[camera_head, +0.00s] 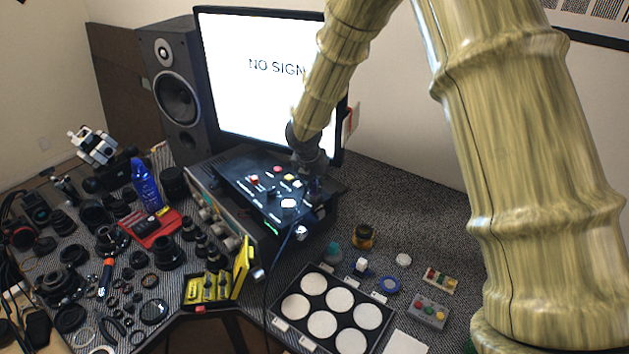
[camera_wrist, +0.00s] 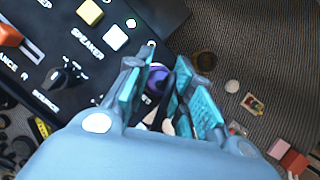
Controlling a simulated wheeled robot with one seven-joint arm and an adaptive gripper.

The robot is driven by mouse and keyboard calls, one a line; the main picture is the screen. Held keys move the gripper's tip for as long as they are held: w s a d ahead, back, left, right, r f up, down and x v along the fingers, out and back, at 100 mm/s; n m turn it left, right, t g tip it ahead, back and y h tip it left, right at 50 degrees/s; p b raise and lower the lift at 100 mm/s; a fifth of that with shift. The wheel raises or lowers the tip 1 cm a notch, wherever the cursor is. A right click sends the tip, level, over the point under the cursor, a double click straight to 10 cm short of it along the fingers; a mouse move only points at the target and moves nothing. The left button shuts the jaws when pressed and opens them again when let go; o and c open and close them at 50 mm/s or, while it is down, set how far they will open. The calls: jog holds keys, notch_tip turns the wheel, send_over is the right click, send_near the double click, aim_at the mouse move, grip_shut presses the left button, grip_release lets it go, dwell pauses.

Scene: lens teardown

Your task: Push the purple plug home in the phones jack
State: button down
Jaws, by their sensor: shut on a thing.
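My gripper (camera_wrist: 168,74) is shut on the purple plug (camera_wrist: 157,84), which shows between the teal finger pads in the wrist view. In the head view my gripper (camera_head: 312,186) is over the right end of the black control panel (camera_head: 238,181). The plug cannot be made out there. A few white letters show beside the plug in the wrist view, mostly covered by the fingers. The phones jack itself is hidden, so I cannot tell how deep the plug sits.
On the panel are a yellow button (camera_wrist: 90,12), a black knob (camera_wrist: 67,75) and an orange slider (camera_wrist: 9,35). The monitor (camera_head: 262,72) stands close behind. A tray with white discs (camera_head: 323,325) and small parts lie to the right. Lens parts crowd the left.

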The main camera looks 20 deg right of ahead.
jog(key=c, duration=1.1)
grip_release()
jog(key=shift+c, duration=0.2)
jog(key=shift+r, duration=0.15)
